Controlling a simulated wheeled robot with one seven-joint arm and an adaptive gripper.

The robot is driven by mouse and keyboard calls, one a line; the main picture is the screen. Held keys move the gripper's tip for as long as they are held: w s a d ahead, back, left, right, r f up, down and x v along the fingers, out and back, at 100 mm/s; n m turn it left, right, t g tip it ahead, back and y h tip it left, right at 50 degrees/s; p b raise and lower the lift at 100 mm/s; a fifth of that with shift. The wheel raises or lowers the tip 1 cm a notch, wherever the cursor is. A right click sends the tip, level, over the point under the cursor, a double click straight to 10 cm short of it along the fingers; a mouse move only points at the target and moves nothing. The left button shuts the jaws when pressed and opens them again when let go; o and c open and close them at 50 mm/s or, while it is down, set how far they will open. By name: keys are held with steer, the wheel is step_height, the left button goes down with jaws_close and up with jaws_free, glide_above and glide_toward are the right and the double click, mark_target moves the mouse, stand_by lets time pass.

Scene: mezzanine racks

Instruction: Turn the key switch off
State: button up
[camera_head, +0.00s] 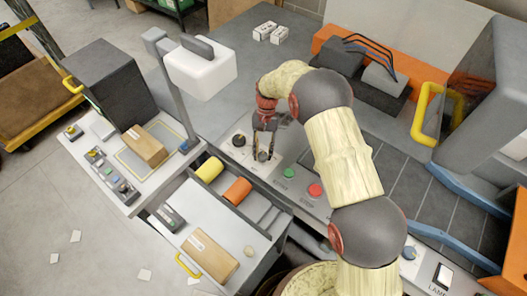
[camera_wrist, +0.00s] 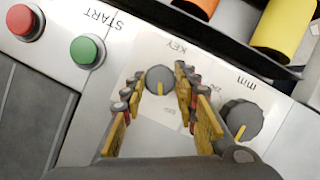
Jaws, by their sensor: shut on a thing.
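The key switch (camera_wrist: 159,79) is a round grey knob with a yellow pointer line, on a pale plate labelled KEY on the control panel. In the wrist view its pointer line points down the picture. My gripper (camera_wrist: 157,78) has one yellow-padded finger on each side of the knob and is shut on it. In the head view my gripper (camera_head: 263,152) reaches straight down to the panel, and its fingers mostly hide the switch. The small position markings around the knob are too blurred to read fully.
A larger grey knob (camera_wrist: 241,119) marked mm sits close beside the key switch. On the other side are a green START button (camera_wrist: 87,51) and a red button (camera_wrist: 24,22). A drawer with yellow (camera_head: 209,169) and orange (camera_head: 238,190) rolls lies in front of the panel.

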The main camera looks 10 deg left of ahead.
steer(key=shift+a+n+h, duration=0.15)
steer(key=shift+n+h, duration=0.45)
steer(key=shift+n, duration=1)
steer(key=o, duration=1.2)
steer(key=shift+c, duration=0.2)
steer(key=v, duration=1.2)
steer(key=shift+s+a, duration=0.1)
steer(key=shift+s, duration=0.05)
